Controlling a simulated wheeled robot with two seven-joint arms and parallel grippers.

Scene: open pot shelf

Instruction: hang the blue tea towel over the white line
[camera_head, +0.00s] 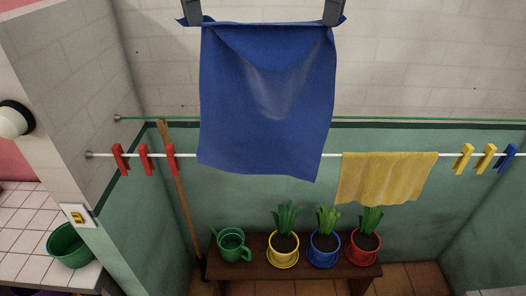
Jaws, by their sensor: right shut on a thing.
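The blue tea towel (262,100) hangs spread out, with its upper corners at my two grippers near the top edge of the view. My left gripper (191,18) is at its upper left corner and my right gripper (334,20) is shut on its upper right corner. The towel's top edge is held up between them and the cloth dips in the middle. The white line (240,155) runs across the view; the towel hides part of it, and its lower hem shows just below the line. I cannot tell whether the cloth touches the line.
A yellow cloth (388,178) hangs on the line right of the towel. Red pegs (145,158) are at the left, yellow pegs (485,158) and a blue peg (507,158) at the right. A green line (430,121) runs behind. Potted plants (323,248) and a watering can (231,245) stand below.

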